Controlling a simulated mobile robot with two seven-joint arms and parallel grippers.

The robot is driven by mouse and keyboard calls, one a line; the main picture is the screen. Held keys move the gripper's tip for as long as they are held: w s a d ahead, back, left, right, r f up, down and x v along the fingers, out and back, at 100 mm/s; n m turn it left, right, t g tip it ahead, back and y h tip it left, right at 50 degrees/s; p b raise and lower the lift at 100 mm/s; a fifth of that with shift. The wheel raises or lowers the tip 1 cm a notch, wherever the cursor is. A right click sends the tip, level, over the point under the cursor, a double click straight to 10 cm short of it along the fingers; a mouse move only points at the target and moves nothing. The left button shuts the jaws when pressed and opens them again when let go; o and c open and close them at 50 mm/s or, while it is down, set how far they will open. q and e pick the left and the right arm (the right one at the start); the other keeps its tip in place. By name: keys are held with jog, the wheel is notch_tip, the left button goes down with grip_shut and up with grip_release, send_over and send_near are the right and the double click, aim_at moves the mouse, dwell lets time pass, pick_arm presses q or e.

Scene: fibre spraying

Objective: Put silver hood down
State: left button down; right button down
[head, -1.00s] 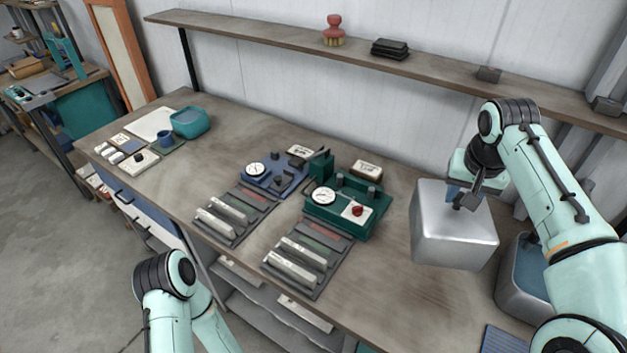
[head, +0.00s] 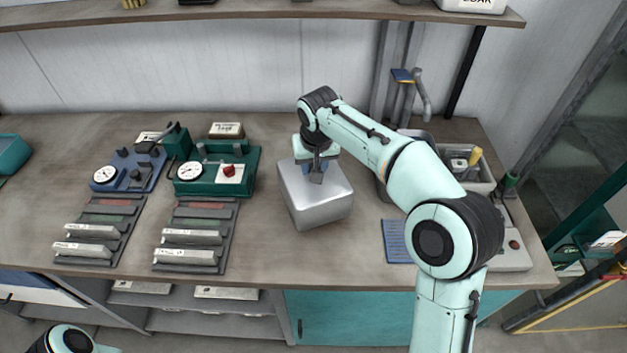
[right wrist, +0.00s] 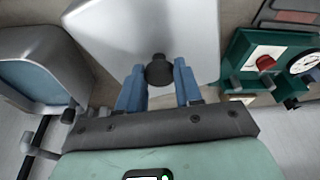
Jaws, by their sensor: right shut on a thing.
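The silver hood (head: 318,202) is a box-shaped metal cover with a dark knob (right wrist: 159,71) on top. In the head view it is upright over the worktable, right of the green device. I cannot tell whether its lower edge touches the table. My right gripper (head: 318,174) is above the hood, shut on its knob. In the right wrist view the blue fingers (right wrist: 159,85) stand either side of the knob, with the hood's pale top beyond. My left gripper is out of view; only part of my left arm shows at the lower left.
The green device (head: 215,172) with a dial and red knob stands left of the hood, the blue device (head: 128,172) farther left. Trays (head: 190,238) of bars lie in front. A grey bin (head: 470,172) and a blue ribbed pad (head: 398,242) are at right. Bare table lies before the hood.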

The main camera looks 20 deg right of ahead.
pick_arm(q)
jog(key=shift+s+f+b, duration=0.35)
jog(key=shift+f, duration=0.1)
pick_arm(e)
jog(key=shift+f, duration=2.25)
jog(key=shift+f, duration=0.15)
jog(key=c, duration=0.8)
grip_release()
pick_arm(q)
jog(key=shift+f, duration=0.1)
pick_arm(e)
jog(key=shift+o, duration=0.2)
